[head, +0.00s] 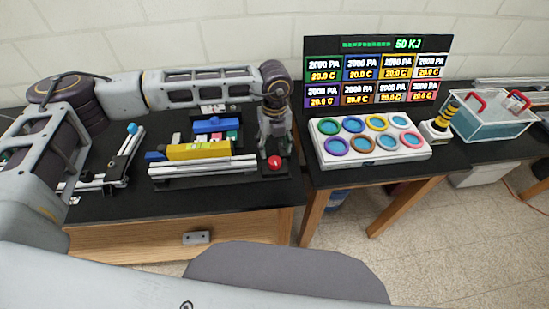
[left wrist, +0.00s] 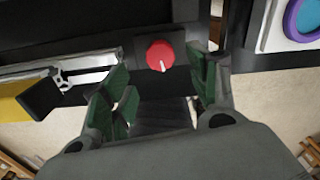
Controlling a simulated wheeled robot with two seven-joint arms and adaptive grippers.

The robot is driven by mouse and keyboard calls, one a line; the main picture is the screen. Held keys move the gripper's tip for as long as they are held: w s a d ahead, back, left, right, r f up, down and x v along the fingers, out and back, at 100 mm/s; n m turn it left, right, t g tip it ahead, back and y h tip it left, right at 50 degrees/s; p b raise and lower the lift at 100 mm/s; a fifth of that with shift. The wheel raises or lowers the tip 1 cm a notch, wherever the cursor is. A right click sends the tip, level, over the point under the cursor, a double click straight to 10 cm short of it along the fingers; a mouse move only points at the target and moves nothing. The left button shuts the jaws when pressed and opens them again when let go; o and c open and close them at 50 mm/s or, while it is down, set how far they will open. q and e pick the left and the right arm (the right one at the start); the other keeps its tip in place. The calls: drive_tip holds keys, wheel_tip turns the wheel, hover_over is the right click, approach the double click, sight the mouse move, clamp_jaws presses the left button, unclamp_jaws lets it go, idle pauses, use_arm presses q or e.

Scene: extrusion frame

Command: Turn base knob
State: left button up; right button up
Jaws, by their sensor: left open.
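The base knob is a red round knob (head: 274,162) on a dark block at the right end of the extrusion frame (head: 205,170). In the left wrist view the red knob (left wrist: 160,56) shows a small white mark at its lower edge. My left gripper (head: 275,148) hangs down over the knob in the head view. In the left wrist view its green-padded fingers (left wrist: 158,90) are spread wide, one on each side of the knob's line, with nothing between them. The fingers look apart from the knob. My right gripper is not in view.
A yellow block (head: 198,151) and a blue block (head: 213,125) sit by the frame. A second rail assembly (head: 120,160) lies to the left. On the right table are a white tray of coloured rings (head: 368,160), a display board (head: 375,70) and a clear bin (head: 490,122).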

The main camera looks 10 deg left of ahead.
sight(275, 160)
use_arm(q)
drive_tip(key=shift+f+p, duration=0.65)
drive_tip(key=shift+f, duration=3.05)
drive_tip(key=c, duration=1)
